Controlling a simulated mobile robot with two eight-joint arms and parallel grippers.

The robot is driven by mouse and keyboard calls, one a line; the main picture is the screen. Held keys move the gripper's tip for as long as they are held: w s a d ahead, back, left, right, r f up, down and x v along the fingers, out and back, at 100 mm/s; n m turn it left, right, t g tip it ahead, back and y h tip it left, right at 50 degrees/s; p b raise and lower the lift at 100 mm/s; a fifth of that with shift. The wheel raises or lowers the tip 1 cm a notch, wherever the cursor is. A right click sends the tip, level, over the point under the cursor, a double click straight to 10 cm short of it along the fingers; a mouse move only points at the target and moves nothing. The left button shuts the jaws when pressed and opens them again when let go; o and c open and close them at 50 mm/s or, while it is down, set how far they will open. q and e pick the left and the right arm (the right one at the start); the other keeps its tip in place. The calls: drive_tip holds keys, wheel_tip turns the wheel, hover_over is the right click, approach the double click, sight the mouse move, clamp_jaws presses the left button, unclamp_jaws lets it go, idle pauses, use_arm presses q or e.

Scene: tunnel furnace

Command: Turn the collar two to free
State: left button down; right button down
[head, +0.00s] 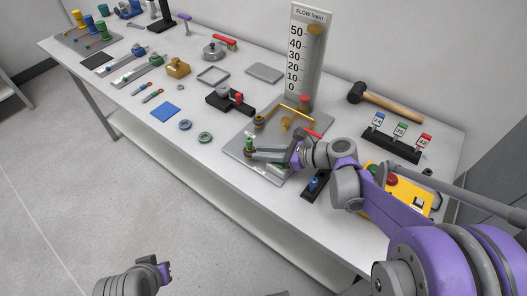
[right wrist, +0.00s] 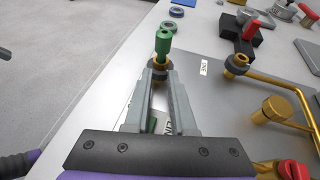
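My right gripper (right wrist: 160,72) is at a brass-and-dark collar (right wrist: 160,64) with a green cylinder (right wrist: 163,39) standing above it. The fingertips lie close on both sides of the collar and hide much of it; I cannot tell whether they press on it. The green cylinder also shows in the head view (head: 249,142), at the left corner of the grey plate (head: 237,142), by my right gripper (head: 250,153). A second brass collar (right wrist: 236,65) sits on a gold pipe beside a small label (right wrist: 204,67). My left gripper (head: 166,271) is low over the floor, far from the bench; its fingers are unclear.
A flow gauge (head: 307,55) stands behind the plate. A gold pipe (right wrist: 277,82) and red handle (right wrist: 292,170) lie right of my right gripper. The front bench edge is close.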

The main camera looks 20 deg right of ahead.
drive_tip(key=shift+w, duration=0.1)
idle(0.4)
drive_tip(key=n+g, duration=0.1)
drive_tip(key=n+g+y, duration=0.1)
drive_tip(key=w+n+g, duration=0.1)
drive_tip(key=shift+d+g+y+b, duration=0.3)
drive_tip(key=shift+y+b, duration=0.05)
drive_tip(key=shift+y, duration=0.05)
drive_tip(key=shift+w+n+g+y, duration=0.2)
drive_tip(key=shift+n+g, duration=0.6)
drive_tip(key=shift+w+n+g+y, duration=0.2)
drive_tip(key=shift+n+g, duration=0.6)
drive_tip(key=shift+f, duration=0.1)
drive_tip(key=c, duration=1)
unclamp_jaws()
drive_tip(key=shift+c, duration=0.2)
drive_tip(key=shift+o, duration=1)
drive_tip(key=shift+w+a, duration=0.1)
drive_tip(key=shift+a, duration=0.05)
